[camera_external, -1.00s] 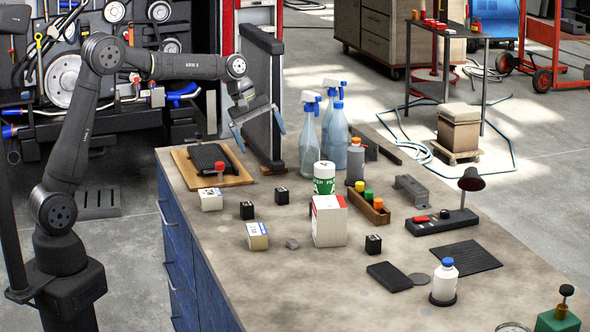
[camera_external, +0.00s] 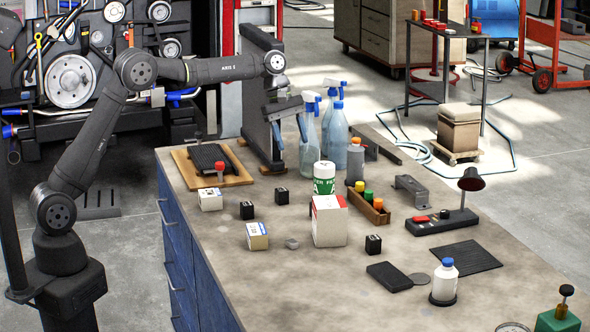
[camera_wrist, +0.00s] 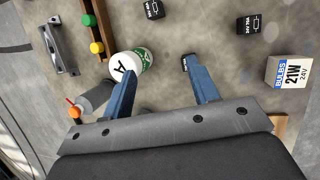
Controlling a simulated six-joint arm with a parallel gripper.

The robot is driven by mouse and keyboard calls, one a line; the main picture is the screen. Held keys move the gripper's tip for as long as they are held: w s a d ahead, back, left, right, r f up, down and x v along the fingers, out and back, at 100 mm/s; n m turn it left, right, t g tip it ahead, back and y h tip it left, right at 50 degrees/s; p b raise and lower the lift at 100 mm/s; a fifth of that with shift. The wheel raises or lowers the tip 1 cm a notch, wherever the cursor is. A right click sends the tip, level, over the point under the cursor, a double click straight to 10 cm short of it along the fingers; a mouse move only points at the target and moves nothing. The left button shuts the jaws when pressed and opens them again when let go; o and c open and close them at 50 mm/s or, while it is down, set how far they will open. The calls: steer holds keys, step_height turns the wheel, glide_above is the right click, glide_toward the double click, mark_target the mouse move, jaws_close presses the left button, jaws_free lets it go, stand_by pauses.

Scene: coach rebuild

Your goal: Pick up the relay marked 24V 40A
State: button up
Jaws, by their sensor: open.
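Several small black relay cubes stand on the bench. In the external view one is at the left (camera_external: 247,210), one farther back (camera_external: 281,196) and one right of the red-and-white box (camera_external: 373,244). In the wrist view cubes show at the top middle (camera_wrist: 153,10), at the upper right (camera_wrist: 250,24) and beside my right fingertip (camera_wrist: 185,63). Their white print is too small to read surely, so I cannot tell which is marked 24V 40A. My gripper (camera_external: 291,135) is open and empty above the bench's far part; its blue fingers also show in the wrist view (camera_wrist: 158,72).
A white-and-green can (camera_external: 324,178) stands close to the left finger in the wrist view. Spray bottles (camera_external: 309,145) stand right of my gripper, and a tall dark panel (camera_external: 258,100) stands left. A bulb box (camera_wrist: 288,72) and a capped-bottle rack (camera_external: 368,207) are nearby.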

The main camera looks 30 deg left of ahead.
steer(key=shift+n+g, duration=0.3)
steer(key=shift+g, duration=0.6)
steer(key=s+d+f, duration=0.1)
steer(key=d+f, duration=0.2)
steer(key=f, duration=0.1)
steer(key=s+d+f, duration=0.1)
steer(key=d+f, duration=0.2)
steer(key=f, duration=0.1)
steer(key=s+d+f, duration=0.1)
steer(key=d+f, duration=0.1)
steer(key=f, duration=0.2)
steer(key=shift+s+d, duration=0.35)
steer(key=shift+d, duration=0.05)
steer(key=shift+y, duration=0.3)
steer(key=x, duration=0.5)
steer(key=shift+w, duration=0.15)
steer(key=c, duration=1.1)
